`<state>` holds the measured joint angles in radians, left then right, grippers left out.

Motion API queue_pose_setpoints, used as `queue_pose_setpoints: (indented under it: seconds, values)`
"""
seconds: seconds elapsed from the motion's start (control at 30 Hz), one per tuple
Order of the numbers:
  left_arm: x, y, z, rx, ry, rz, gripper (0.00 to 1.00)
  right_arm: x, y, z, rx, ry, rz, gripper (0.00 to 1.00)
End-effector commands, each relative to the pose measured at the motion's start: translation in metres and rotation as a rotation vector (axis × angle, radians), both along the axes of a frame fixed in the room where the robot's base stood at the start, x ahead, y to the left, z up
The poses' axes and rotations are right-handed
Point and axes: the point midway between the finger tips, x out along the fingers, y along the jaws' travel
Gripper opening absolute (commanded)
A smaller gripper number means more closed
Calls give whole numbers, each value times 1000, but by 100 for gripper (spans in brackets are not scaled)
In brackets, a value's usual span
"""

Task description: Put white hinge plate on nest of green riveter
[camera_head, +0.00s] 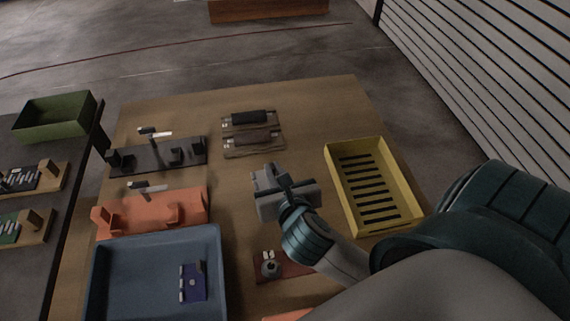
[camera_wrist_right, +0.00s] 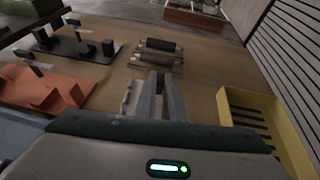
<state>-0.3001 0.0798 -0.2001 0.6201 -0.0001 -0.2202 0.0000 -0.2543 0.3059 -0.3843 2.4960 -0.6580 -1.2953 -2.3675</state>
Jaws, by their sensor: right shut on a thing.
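My right gripper (camera_head: 268,182) is shut on a pale plate, likely the white hinge plate (camera_head: 262,174), above the middle of the wooden table. The plate's edge also shows left of the fingers in the right wrist view (camera_wrist_right: 129,97); the rest is hidden. I cannot pick out a green riveter. A dark grey fixture (camera_head: 132,160) with uprights and a white-tipped lever stands at the back left. An orange fixture (camera_head: 150,218) of similar form stands in front of it. My left gripper is not in view.
A blue tray (camera_head: 130,250) holds a blue-purple plate (camera_head: 193,282). A yellow slotted crate (camera_head: 404,188) stands at the right. A red plate (camera_head: 296,268) with a grey knob lies in front. A green bin (camera_head: 55,115) stands far left.

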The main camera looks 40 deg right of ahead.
Motion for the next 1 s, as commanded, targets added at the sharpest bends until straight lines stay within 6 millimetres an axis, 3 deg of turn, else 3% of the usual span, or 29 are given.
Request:
queue_pose_setpoints:
  seconds: [0.2, 0.5, 1.0]
  values:
    - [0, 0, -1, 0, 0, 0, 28, 37, 31, 19, -6, -7, 136, 0]
    - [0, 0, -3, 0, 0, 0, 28, 70, 63, 36, -5, -4, 297, 0]
    - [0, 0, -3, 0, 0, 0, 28, 79, 71, 40, 1, -1, 350, 0]
